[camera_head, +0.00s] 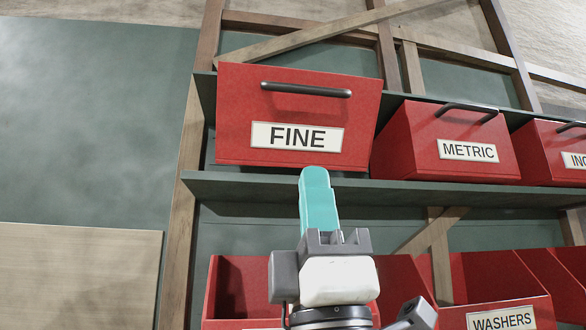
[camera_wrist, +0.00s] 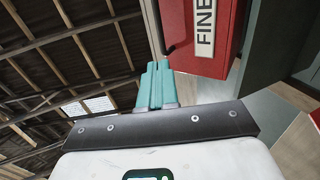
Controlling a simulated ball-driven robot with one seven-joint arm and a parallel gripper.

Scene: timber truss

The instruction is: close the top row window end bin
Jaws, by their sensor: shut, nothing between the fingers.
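The red bin labelled FINE (camera_head: 230,120) is at the left end of the upper shelf, with a dark bar handle (camera_head: 305,90) near its top edge. Its front looks larger and stands farther out than the METRIC bin's front beside it. My gripper (camera_head: 315,172) points up just below the FINE label, its teal fingers overlapping the bin's lower edge in the head view. In the wrist view my gripper (camera_wrist: 158,66) has its fingers together and empty, beside the FINE bin (camera_wrist: 228,50). I cannot tell whether they touch it.
The METRIC bin (camera_head: 440,165) and another red bin (camera_head: 540,160) stand to the right on the upper shelf (camera_head: 240,188). Red open bins, one labelled WASHERS (camera_head: 500,320), sit below. Timber posts (camera_head: 182,200) frame the left side. Bright windows (camera_wrist: 88,107) show in the wrist view.

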